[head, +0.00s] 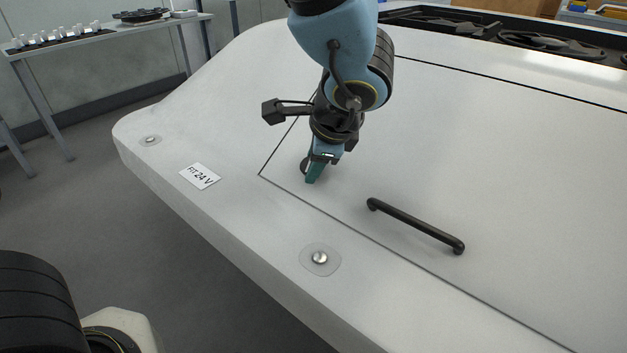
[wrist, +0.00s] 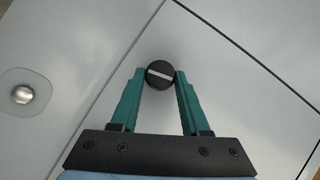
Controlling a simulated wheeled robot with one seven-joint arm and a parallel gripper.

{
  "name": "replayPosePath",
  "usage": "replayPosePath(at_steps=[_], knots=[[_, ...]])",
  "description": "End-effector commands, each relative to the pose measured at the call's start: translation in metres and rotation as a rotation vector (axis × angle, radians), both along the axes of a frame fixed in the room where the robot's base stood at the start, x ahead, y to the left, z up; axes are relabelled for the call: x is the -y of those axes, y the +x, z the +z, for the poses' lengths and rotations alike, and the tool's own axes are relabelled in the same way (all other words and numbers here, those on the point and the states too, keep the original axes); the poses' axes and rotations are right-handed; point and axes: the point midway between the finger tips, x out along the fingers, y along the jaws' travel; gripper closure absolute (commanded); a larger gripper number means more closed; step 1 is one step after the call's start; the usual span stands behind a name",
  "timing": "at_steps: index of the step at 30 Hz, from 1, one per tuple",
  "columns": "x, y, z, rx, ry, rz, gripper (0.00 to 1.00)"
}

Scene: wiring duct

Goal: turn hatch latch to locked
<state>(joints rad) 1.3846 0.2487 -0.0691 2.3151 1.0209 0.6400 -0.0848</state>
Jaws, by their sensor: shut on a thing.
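The hatch latch (wrist: 160,75) is a round black knob with a white bar across its face, near the corner of the hatch panel. In the wrist view the white bar lies nearly across the picture, slightly tilted. My gripper (wrist: 159,80) has its two green fingers on either side of the knob, shut on it. In the head view my gripper (head: 316,176) reaches down to the panel near its left corner, and the latch (head: 304,165) is mostly hidden behind the fingers. The hatch panel (head: 480,180) lies flush, outlined by a thin dark seam.
A black bar handle (head: 415,226) stands up from the hatch to the right of my gripper. A round metal fastener (head: 319,257) and a "FIT 24 V" label (head: 199,176) are on the white surface outside the seam. Dark fans (head: 455,25) lie at the back.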

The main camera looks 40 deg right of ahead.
Motion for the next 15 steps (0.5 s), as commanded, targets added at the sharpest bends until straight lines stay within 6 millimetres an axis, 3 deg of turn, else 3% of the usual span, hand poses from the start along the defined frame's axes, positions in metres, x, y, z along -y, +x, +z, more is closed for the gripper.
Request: replayPosePath(at_steps=[1, 15], knots=[[0.0003, -0.0014, -0.0066, 0.018, 0.001, -0.031, 1.0], [-0.0013, -0.0026, -0.0029, 0.13, 0.033, -0.209, 1.0]])
